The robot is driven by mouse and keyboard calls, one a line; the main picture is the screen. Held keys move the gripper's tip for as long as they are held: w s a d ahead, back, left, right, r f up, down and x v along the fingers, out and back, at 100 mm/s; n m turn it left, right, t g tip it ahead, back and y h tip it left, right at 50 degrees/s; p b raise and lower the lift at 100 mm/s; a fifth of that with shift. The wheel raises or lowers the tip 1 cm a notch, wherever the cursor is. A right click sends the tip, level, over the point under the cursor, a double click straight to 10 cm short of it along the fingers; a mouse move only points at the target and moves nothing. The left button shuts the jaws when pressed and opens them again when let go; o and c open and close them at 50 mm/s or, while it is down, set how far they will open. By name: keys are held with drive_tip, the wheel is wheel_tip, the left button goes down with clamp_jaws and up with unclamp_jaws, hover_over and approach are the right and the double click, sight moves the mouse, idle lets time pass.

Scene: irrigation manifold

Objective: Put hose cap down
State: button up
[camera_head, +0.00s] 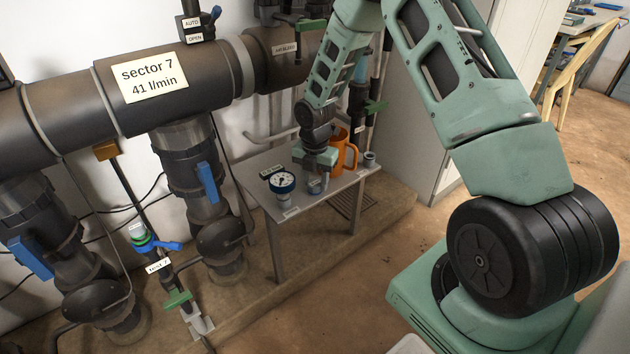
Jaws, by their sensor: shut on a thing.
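My gripper (315,174) points down over the small grey table (330,193) and is shut on a small grey round piece, apparently the hose cap (315,187). The cap is at or just above the tabletop; I cannot tell if it touches. The fingers partly hide it.
Another small grey fitting (370,158) sits at the table's right end. Left are thick dark pipes with a "sector 7" label (155,79) and blue-handled valves (207,181). The table's front strip is mostly clear. A white cabinet (425,95) stands behind.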

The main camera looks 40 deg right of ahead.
drive_tip(key=o, duration=1.2)
drive_tip(key=shift+f, duration=0.1)
